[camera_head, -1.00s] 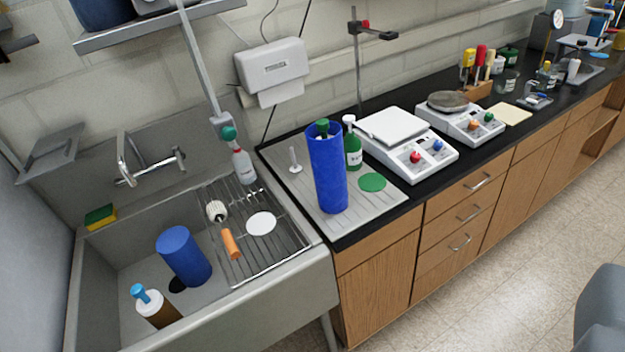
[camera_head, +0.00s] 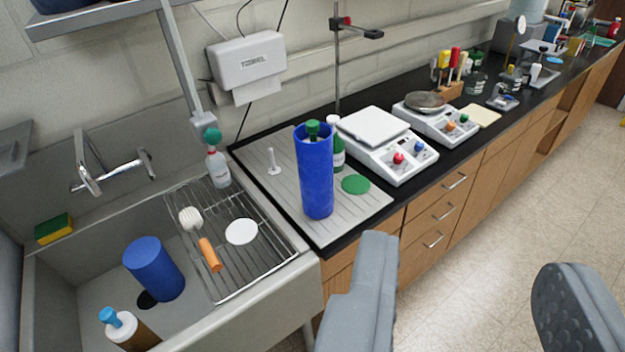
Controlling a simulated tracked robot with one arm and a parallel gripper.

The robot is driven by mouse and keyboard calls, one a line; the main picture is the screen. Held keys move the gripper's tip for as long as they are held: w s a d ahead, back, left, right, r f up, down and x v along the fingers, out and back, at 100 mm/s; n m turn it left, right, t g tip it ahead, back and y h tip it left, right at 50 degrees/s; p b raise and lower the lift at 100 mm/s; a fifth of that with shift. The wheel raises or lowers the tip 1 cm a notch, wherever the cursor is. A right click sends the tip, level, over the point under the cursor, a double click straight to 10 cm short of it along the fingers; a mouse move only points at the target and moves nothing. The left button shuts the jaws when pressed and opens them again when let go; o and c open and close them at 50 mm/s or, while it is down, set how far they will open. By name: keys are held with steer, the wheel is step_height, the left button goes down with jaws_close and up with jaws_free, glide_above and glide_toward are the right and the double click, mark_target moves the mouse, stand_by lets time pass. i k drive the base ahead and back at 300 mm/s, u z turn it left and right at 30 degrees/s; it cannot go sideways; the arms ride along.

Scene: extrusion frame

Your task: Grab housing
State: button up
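A tall blue cylinder (camera_head: 316,180), which may be the housing, stands upright on the ribbed drainboard mat at the end of the black counter. A green-capped thing shows in its open top. A second, shorter blue cylinder (camera_head: 154,268) is in the sink, close to a dark drain hole. I cannot tell from the picture which one is called the housing. My gripper (camera_head: 466,256) shows as two grey fingers at lower right, spread wide apart with nothing between them. It is to the right of both cylinders and touches neither.
The sink (camera_head: 95,290) holds a wire rack (camera_head: 262,262) with a brush and a white disc, and a blue-capped bottle (camera_head: 128,330). A green bottle (camera_head: 338,150) stands close behind the tall cylinder. Balances (camera_head: 390,145) and a clamp stand (camera_head: 338,70) are nearby. The floor at right is clear.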

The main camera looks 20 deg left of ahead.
mark_target(314, 160)
steer(key=u, duration=0.1)
steer(key=i, duration=1)
steer(key=z, duration=0.1)
